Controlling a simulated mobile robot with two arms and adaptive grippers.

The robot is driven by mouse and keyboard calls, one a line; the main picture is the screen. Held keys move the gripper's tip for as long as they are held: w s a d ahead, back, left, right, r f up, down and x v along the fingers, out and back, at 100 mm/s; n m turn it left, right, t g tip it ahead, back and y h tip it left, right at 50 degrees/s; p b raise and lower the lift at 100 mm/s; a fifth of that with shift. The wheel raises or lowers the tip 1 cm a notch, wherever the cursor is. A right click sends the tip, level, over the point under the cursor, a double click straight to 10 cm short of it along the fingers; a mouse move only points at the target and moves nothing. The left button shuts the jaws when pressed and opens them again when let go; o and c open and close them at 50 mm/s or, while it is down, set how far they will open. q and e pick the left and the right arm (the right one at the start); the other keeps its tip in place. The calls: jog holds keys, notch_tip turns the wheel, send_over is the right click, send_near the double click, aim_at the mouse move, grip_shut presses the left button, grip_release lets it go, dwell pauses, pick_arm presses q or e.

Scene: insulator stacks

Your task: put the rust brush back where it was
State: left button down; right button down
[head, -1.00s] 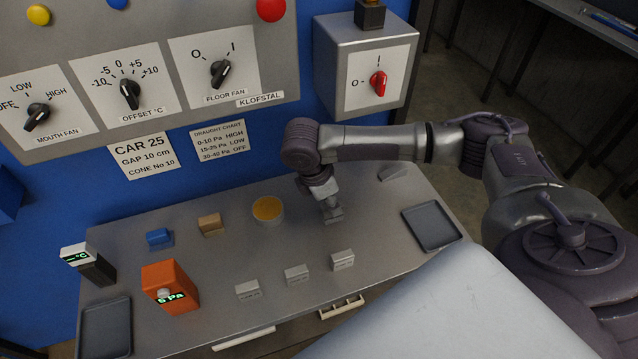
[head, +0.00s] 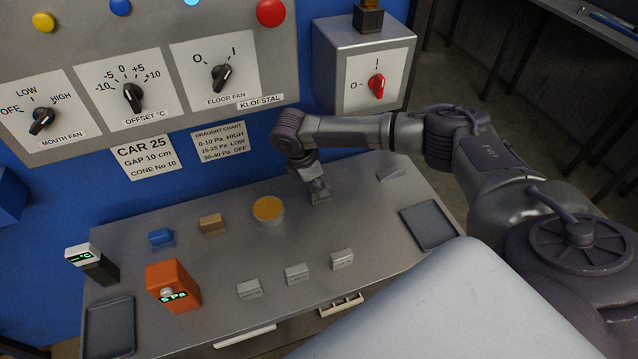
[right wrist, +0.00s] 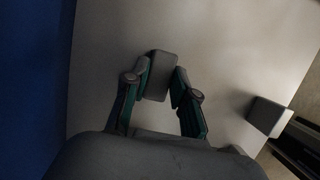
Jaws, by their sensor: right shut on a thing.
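My right gripper (head: 319,194) is over the grey bench top, right of the round tin with orange contents. In the right wrist view, its two fingers (right wrist: 160,88) are shut on a plain grey block (right wrist: 158,75). No bristles or label show on the block, so I cannot tell from its looks that it is the rust brush. I cannot tell whether it touches the bench (head: 240,262). A second grey block (head: 391,173) lies to the right; it also shows in the right wrist view (right wrist: 268,117). My left gripper is not in view.
The tin (head: 268,209), a tan block (head: 212,223) and a blue block (head: 161,238) stand left of my gripper. Several small grey label blocks (head: 297,274) line the front. Dark trays lie right (head: 432,225) and left (head: 110,328). An orange meter (head: 172,287) stands front left.

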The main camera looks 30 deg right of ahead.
jog(key=c, duration=0.9)
grip_release()
jog(key=shift+f, duration=0.1)
jog(key=shift+c, duration=0.2)
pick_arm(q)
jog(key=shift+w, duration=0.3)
pick_arm(e)
jog(key=shift+a+r, duration=0.1)
jog(key=shift+r, duration=0.3)
jog(key=w+a+b, duration=0.1)
jog(key=a, duration=0.2)
jog(key=a+b, duration=0.1)
jog(key=a, duration=0.3)
jog(key=w+a+b, duration=0.1)
jog(key=a, duration=0.2)
jog(key=shift+w+a+r+b, duration=0.15)
jog(key=shift+w+a+b, duration=0.15)
jog(key=shift+a+b, duration=0.1)
jog(key=shift+w+a, duration=0.1)
jog(key=shift+a, duration=0.45)
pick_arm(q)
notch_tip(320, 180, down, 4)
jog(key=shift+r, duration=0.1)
pick_arm(e)
jog(key=shift+r, duration=0.1)
